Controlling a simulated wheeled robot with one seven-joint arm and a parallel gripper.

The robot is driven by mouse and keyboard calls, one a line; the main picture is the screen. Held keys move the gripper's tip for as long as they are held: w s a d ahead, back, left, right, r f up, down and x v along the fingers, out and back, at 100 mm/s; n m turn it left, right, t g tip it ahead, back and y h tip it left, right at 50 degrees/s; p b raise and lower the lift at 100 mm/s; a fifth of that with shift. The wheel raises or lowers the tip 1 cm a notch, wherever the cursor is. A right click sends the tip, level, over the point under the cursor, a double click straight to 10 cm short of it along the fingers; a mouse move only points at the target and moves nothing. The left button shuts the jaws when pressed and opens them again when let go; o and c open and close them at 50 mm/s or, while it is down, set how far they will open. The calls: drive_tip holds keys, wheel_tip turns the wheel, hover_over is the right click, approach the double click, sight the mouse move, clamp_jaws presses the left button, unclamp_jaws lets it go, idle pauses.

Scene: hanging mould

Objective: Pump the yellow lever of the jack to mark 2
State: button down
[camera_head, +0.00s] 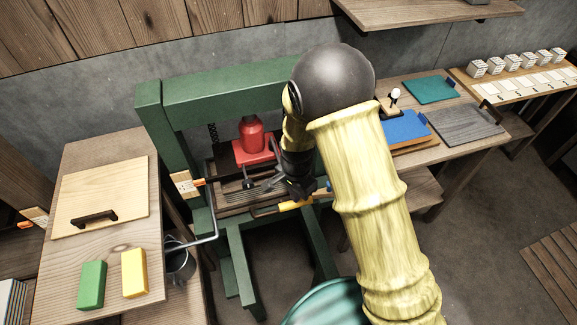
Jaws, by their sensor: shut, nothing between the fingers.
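The jack (251,138) is a red bottle-shaped body on a red base, inside a green press frame (146,98). The yellow lever (291,205) shows as a short yellow bar low at the front of the frame, just below my gripper. My gripper (303,192) is dark, points down and is shut and empty. It looks close to the lever, but I cannot tell whether they touch. A pale scale board (184,184) with an orange pointer (199,182) is on the left post; its marks are too small to read. My arm hides the frame's right side.
A bent grey rod (213,222) sticks out at the frame's left front. A wooden table at left (59,255) holds a handled board, a green block (92,285) and a yellow block (134,272). A bench at right (455,150) holds coloured panels.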

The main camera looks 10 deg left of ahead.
wheel_tip(320, 180, up, 6)
drive_tip(key=p, duration=0.4)
drive_tip(key=shift+f, duration=0.1)
drive_tip(key=shift+f+b, duration=4.6)
drive_tip(key=shift+f, duration=2.25)
wheel_tip(320, 180, up, 14)
drive_tip(key=p, duration=1.1)
drive_tip(key=shift+f, duration=0.25)
